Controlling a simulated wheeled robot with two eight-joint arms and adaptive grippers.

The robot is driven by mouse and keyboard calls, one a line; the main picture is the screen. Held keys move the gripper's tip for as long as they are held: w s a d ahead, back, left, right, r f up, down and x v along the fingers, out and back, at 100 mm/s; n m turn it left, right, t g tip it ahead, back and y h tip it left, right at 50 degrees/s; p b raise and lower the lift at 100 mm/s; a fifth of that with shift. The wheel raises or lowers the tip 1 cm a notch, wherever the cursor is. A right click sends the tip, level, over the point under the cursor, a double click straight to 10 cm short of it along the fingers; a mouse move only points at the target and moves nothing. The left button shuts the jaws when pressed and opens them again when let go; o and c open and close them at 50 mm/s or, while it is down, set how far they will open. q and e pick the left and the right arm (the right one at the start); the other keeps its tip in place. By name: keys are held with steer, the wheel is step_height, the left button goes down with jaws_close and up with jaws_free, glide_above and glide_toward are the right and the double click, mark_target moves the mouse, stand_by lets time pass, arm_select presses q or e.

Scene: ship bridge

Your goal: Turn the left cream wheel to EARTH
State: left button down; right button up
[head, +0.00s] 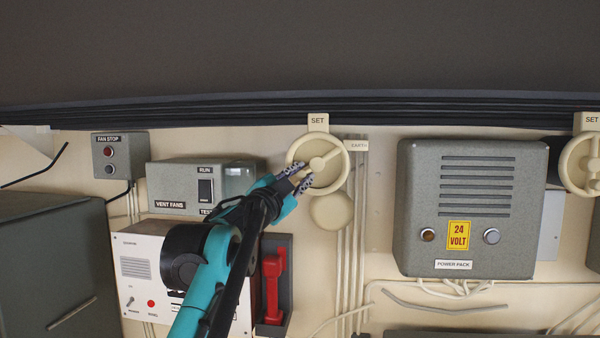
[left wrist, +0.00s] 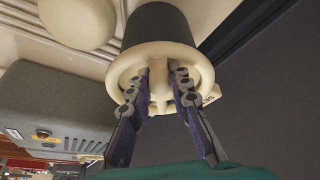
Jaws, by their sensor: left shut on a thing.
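The left cream wheel (head: 346,168) is on the wall left of centre in the head view. A SET label (head: 317,121) is above it and an EARTH label (head: 359,146) is to its upper right. One spoke runs from the hub toward the upper right. My left gripper (head: 300,178) is at the wheel's lower left, its fingers hiding part of the rim. In the left wrist view, the fingers (left wrist: 161,82) are shut on a spoke of the wheel (left wrist: 122,70), one on each side. My right gripper is not in view.
A round cream knob (head: 331,211) sits just below the wheel. A grey power pack (head: 470,200) is to the right, with a second cream wheel (head: 573,170) beyond. A red handset (head: 273,285) and a vent fans box (head: 180,175) are near my left arm.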

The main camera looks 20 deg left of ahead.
arm_select(q)
steer(key=shift+a+r+m, duration=0.1)
steer(key=shift+r+m, duration=0.15)
steer(key=shift+m, duration=0.45)
steer(key=c, duration=1.7)
jaws_free()
steer(key=v, duration=1.2)
steer(key=shift+a+r, duration=0.1)
steer(key=shift+r, duration=0.05)
